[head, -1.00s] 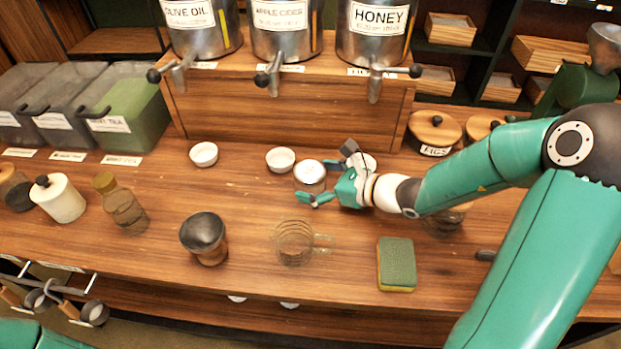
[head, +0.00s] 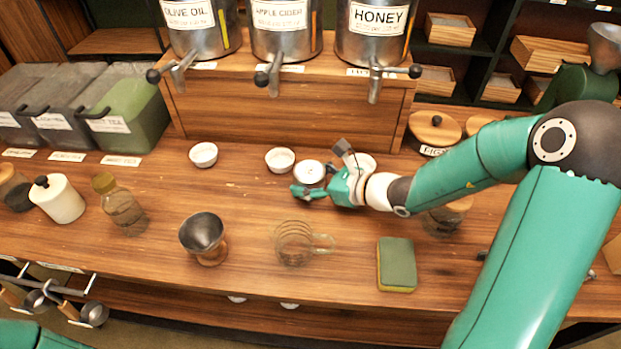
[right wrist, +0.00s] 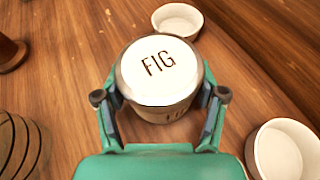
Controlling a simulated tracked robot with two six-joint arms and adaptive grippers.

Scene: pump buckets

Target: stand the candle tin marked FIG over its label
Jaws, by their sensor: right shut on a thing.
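The candle tin (head: 309,171) has a round white lid and is between my right gripper's fingers. In the right wrist view the lid of the tin (right wrist: 160,66) reads FIG. My right gripper (head: 312,191) is shut on the tin's sides; one finger shows on each side in the right wrist view (right wrist: 160,112). I cannot tell whether the tin touches the table. A small label (head: 372,72) lies under the HONEY dispenser; its text is too blurred to read. My left gripper is not in view.
White bowls stand left (head: 280,160) and right (head: 364,162) of the tin, close by. A wooden riser (head: 290,115) with several metal dispensers stands behind. A glass mug (head: 295,244) and a green sponge (head: 396,264) are in front. The table between bowls and mug is clear.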

